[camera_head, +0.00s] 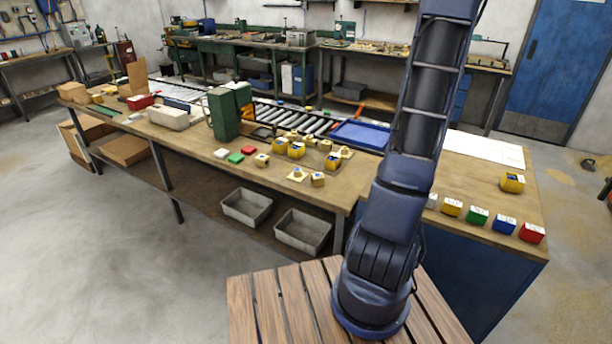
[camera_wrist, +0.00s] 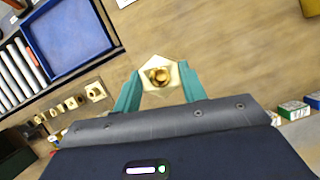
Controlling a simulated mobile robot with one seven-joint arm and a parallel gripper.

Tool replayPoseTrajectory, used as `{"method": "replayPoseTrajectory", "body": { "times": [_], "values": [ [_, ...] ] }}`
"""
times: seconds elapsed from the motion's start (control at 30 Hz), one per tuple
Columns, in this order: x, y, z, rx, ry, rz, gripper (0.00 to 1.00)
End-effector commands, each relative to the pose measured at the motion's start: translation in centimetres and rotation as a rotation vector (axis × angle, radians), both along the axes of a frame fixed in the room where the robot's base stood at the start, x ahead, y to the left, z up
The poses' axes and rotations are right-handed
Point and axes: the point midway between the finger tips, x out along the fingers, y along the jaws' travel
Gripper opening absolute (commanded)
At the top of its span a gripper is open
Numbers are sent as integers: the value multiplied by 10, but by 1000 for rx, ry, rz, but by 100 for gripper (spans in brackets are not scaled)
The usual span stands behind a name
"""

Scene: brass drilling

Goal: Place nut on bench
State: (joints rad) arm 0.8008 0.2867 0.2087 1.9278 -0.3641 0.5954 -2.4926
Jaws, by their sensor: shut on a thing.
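A brass nut (camera_wrist: 150,88) with a hexagonal outline and a round hole sits between the teal fingers of my gripper (camera_wrist: 160,76) in the wrist view. The fingers are shut on its two sides. Beneath it is the bare wooden top of the bench (camera_wrist: 225,60); the gap between nut and wood is hard to judge. In the head view the bench (camera_head: 470,180) runs along behind my arm. My gripper and the held nut are out of the head picture, past its top edge.
A blue tray (camera_head: 360,134) and a roller conveyor (camera_head: 300,120) lie at the back of the bench. Several brass parts (camera_head: 297,174) stand left of my arm. Coloured boxes (camera_head: 478,215) line the right front edge, with a yellow part (camera_head: 512,183) behind them. White sheets (camera_head: 485,147) lie behind.

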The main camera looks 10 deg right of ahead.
Motion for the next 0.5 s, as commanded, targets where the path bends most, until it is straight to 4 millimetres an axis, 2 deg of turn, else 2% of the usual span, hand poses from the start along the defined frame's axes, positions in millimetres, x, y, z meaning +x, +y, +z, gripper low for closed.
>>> {"method": "replayPoseTrajectory", "body": {
  "times": [0.03,0.2,0.37,0.5],
  "values": [
    [15,18,-5,1,0,49,6],
    [58,76,-20,1,0,210,6],
    [92,134,-32,1,0,358,6],
    [118,189,-41,1,-1,489,6]
  ]
}}
